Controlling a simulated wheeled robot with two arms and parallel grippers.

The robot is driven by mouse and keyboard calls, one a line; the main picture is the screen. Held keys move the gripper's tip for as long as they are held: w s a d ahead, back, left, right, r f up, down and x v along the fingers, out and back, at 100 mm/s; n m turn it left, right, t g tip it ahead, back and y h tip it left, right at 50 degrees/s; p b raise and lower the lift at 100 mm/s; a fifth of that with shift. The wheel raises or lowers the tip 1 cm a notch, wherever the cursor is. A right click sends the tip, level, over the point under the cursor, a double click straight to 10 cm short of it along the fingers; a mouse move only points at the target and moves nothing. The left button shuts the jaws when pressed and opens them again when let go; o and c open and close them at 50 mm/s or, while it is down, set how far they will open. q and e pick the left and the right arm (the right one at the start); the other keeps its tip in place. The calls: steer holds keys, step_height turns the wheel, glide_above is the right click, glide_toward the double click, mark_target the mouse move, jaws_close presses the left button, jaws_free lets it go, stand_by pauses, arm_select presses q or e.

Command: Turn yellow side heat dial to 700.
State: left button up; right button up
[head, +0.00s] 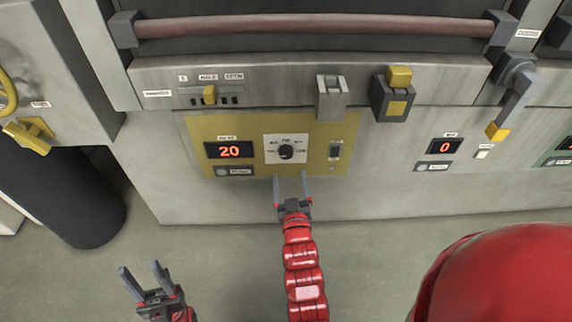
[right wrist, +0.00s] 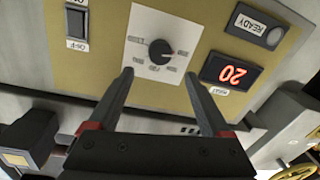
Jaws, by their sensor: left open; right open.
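The yellow panel (head: 205,130) is on the front of the grey machine. Its heat dial is a round black knob (head: 286,152) on a white plate, and the display (head: 229,150) beside it reads 20. The dial (right wrist: 160,50) and display (right wrist: 231,73) also show in the right wrist view, upside down. My right gripper (head: 290,176) is open and empty, just below the dial in the head view. In the right wrist view its fingertips (right wrist: 158,74) are on either side of the line to the knob, apart from it. My left gripper (head: 139,266) is open and empty at lower left.
A switch (head: 335,151) is right of the dial, and a READY lamp plate (head: 234,171) is below the display. A yellow-tipped latch (head: 399,95) and a lever (head: 511,105) stick out to the right. A dark cylinder (head: 70,195) stands at left.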

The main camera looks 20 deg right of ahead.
mark_target(286, 155)
steer(key=b+x, duration=0.1)
steer(key=x, duration=0.5)
steer(key=shift+w+f, duration=0.1)
steer(key=shift+w, duration=0.2)
steer(key=shift+b+x, duration=0.35)
steer(key=shift+x, duration=0.5)
jaws_close()
